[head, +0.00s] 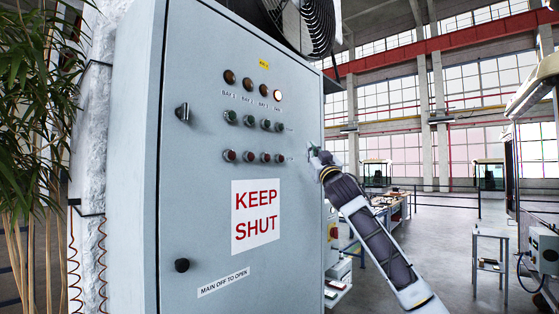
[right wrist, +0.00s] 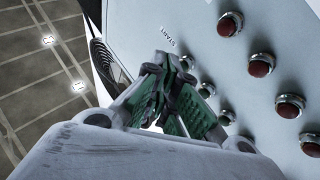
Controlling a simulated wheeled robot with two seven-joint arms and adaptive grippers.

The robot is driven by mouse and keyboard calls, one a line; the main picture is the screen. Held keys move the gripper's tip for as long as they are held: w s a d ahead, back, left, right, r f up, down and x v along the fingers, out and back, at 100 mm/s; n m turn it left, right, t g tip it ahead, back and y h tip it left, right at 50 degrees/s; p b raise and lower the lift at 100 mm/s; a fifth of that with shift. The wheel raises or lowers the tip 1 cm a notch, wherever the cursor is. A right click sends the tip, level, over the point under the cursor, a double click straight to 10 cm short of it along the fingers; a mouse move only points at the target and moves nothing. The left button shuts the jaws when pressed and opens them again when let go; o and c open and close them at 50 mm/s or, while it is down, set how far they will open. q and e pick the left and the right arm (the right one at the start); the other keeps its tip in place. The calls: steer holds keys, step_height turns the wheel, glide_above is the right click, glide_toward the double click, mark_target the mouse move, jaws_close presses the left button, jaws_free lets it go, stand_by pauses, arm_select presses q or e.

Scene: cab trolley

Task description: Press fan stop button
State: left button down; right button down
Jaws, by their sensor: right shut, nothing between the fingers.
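The grey cabinet door (head: 190,230) carries a row of red buttons below a row of green buttons. The rightmost red button (head: 279,158) is in the column under the lit lamp (head: 277,95), whose label seems to read FAN. That button also shows in the right wrist view (right wrist: 230,24), at the top. My right gripper (head: 314,153) is shut and empty, to the right of the red row by the door's right edge. In the right wrist view its green-padded fingers (right wrist: 168,75) overlap the panel near the START label and the end green button (right wrist: 187,62). My left gripper is out of view.
A fan (head: 300,22) sits on top of the cabinet. A door handle (head: 183,112) and a black knob (head: 182,265) stick out at the door's left. A plant (head: 35,110) stands at the far left. Open floor and a small table (head: 489,234) lie to the right.

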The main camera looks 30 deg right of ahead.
mark_target(282, 159)
steer(key=m, duration=0.1)
steer(key=m+g+h, duration=0.1)
steer(key=m, duration=0.1)
steer(key=f+m, duration=0.1)
steer(key=m, duration=0.1)
steer(key=shift+d+h, duration=0.3)
steer(key=shift+d, duration=0.05)
steer(key=shift+w+a, duration=0.1)
steer(key=shift+w, duration=0.05)
steer(key=w+a+p, duration=0.3)
steer(key=w, duration=0.5)
steer(key=shift+a, duration=0.2)
stand_by(0.5)
